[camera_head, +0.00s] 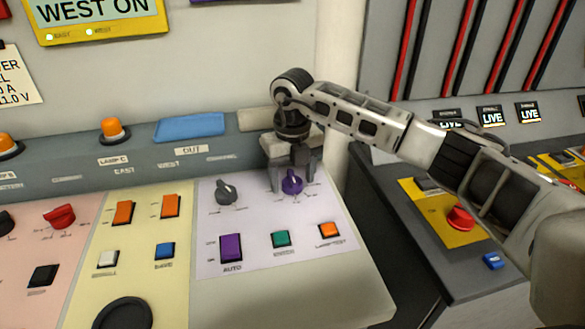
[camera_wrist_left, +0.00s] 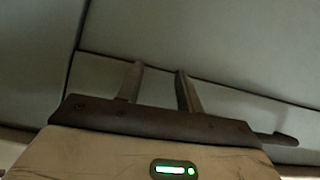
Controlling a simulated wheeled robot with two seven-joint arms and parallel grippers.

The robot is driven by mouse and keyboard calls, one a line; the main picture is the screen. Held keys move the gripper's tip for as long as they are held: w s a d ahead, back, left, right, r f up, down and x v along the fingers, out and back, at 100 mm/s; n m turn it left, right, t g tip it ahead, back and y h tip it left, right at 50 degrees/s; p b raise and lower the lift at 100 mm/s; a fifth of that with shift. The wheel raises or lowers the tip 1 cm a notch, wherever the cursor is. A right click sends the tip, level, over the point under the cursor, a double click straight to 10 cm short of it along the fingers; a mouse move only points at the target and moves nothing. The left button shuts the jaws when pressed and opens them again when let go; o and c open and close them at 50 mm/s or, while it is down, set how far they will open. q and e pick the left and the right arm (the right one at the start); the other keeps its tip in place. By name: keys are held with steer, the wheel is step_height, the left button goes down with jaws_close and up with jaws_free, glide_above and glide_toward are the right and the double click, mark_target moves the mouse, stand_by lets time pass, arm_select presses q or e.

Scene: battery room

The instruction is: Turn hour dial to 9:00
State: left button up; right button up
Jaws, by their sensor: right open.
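A purple dial (camera_head: 292,182) with a pointer knob sits on the pale lilac panel (camera_head: 330,270) in the head view. A dark grey dial (camera_head: 227,192) sits to its left. The labels are too small to read, so I cannot tell for sure which is the hour dial. My right gripper (camera_head: 291,170) points down over the purple dial, its fingers open and on either side of the knob. I cannot tell whether they touch it. The exact pointer angle is partly hidden. My left gripper (camera_wrist_left: 159,70) shows only in the left wrist view, open and empty.
Below the dials are a purple AUTO switch (camera_head: 231,248), a green button (camera_head: 281,239) and an orange button (camera_head: 329,230). A blue flat block (camera_head: 188,127) lies on the ledge behind. A red button (camera_head: 460,218) stands on the right console, under my right arm.

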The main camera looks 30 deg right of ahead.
mark_target(292, 176)
step_height(292, 176, up, 16)
steer(key=b, duration=0.1)
stand_by(0.4)
stand_by(0.3)
